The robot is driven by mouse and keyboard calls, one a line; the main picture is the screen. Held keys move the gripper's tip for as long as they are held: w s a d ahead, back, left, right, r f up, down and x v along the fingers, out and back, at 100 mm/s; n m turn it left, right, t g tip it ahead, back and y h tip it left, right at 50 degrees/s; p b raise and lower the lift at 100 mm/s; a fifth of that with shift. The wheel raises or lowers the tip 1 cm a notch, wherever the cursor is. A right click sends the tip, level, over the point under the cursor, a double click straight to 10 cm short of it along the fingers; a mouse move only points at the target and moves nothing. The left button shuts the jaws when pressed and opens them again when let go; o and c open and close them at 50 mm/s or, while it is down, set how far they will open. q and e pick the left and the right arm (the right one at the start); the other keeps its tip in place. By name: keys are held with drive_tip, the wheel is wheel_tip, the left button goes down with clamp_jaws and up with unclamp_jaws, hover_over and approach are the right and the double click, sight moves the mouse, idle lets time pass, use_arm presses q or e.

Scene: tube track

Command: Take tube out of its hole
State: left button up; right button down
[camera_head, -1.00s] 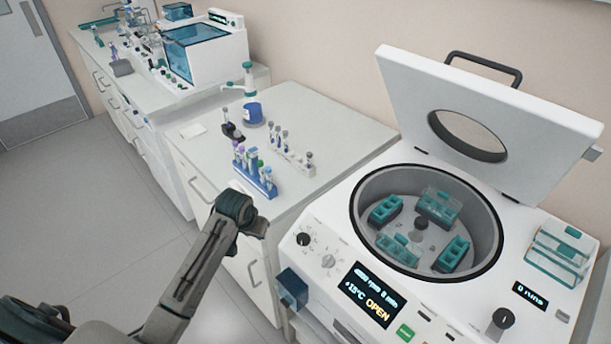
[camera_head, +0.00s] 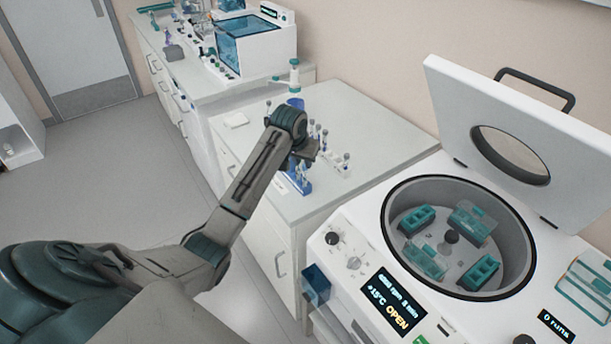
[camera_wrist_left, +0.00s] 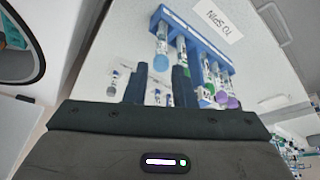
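A blue rack (camera_head: 303,187) stands on the counter, mostly hidden behind my left gripper (camera_head: 306,152) in the head view. The left wrist view shows the rack (camera_wrist_left: 205,40) with several capped tubes, next to a "TO SPIN" label (camera_wrist_left: 218,17). My left gripper (camera_wrist_left: 158,74) is open, its two fingers apart and pointing toward the rack. A tube with a light blue cap (camera_wrist_left: 161,62) shows between the fingertips. I cannot tell whether the fingers touch it. Tubes with green and purple caps (camera_wrist_left: 222,98) stand to the right. My right gripper is not in view.
A white rack (camera_head: 335,168) with several tubes stands just right of the blue one. The open centrifuge (camera_head: 385,215) with its raised lid (camera_head: 540,150) is on the right. A blue-windowed machine (camera_head: 255,45) stands behind on the left. The counter's right part is clear.

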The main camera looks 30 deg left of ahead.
sight(304, 167)
use_arm(q)
drive_tip(key=shift+w+f, duration=0.15)
drive_tip(key=shift+f, duration=0.2)
drive_tip(key=p+x, duration=0.3)
drive_tip(key=x, duration=0.1)
drive_tip(key=shift+w+a+f, duration=0.15)
drive_tip(key=shift+w+f, duration=0.2)
drive_tip(key=shift+f, duration=0.3)
drive_tip(key=c, duration=0.4)
